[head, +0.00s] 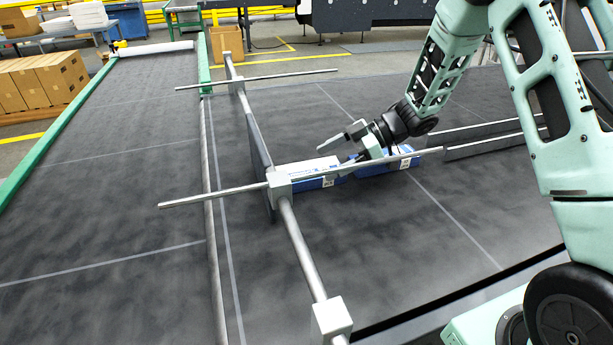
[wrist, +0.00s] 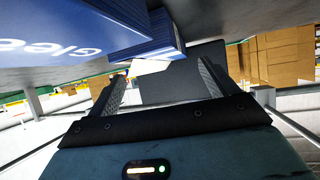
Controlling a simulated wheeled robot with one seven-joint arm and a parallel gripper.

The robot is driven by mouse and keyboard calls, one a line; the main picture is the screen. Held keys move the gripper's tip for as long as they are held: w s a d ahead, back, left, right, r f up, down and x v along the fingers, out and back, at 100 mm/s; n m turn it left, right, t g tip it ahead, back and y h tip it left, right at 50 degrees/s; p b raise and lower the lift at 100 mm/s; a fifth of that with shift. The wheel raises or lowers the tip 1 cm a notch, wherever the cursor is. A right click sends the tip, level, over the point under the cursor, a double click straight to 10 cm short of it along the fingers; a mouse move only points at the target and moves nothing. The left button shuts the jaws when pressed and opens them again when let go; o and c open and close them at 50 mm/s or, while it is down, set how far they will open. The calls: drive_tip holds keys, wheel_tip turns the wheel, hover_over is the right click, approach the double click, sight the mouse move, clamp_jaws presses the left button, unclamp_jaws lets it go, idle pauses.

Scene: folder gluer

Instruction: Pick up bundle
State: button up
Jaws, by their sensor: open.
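Two blue-and-white bundles lie end to end on the dark belt in the head view. The left bundle (head: 322,183) is by the crossbar, and the right bundle (head: 398,162) is partly hidden by my wrist. My gripper (head: 335,152) is open just above them, its fingers pointing left. In the wrist view my gripper (wrist: 163,75) has its two fingers apart with nothing held between them. A blue bundle with white lettering (wrist: 75,35) fills the upper left there, and layered blue edges (wrist: 165,32) show beyond the fingertips. I cannot tell whether either finger touches a bundle.
A metal crossbar (head: 297,245) with clamps and thin rods (head: 210,194) spans the belt close to my gripper. Low guide rails (head: 490,145) stand to the right. The left belt (head: 110,200) is empty. Cardboard boxes (head: 40,80) are stacked at the far left.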

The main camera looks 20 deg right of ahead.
sight(308, 172)
drive_tip(key=x, duration=0.4)
drive_tip(key=shift+s+a+p, duration=0.25)
drive_tip(key=shift+s+p, duration=0.05)
drive_tip(key=shift+p, duration=0.05)
drive_tip(key=shift+w+a+f, duration=0.1)
drive_tip(key=shift+a+f, duration=0.15)
drive_tip(key=shift+a, duration=0.15)
drive_tip(key=c, duration=1.2)
